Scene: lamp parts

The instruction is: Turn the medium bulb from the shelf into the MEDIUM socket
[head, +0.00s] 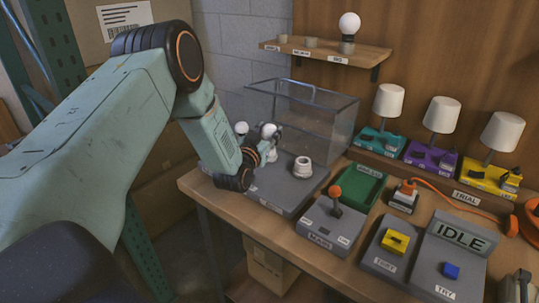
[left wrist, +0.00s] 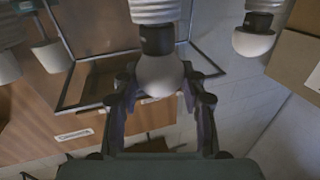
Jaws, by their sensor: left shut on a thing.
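My left gripper (head: 266,146) is shut on a white round bulb (head: 268,130) above the grey socket board (head: 285,193). In the left wrist view, the gripper (left wrist: 158,88) has its fingers on both sides of the bulb's glass (left wrist: 160,72). The bulb's dark base meets a white ridged socket (left wrist: 155,10); how deep it sits I cannot tell. Another bulb (head: 241,127) stands in a socket to the left; it also shows in the left wrist view (left wrist: 253,42). A white socket (head: 302,166) on the right is empty. My right gripper is not in view.
A clear glass case (head: 318,115) stands close behind the sockets. The wall shelf (head: 320,50) bears one bulb (head: 349,23) and two empty holders. A lever box (head: 330,222), a green tray (head: 353,191), an IDLE panel (head: 461,236) and three lamps fill the right.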

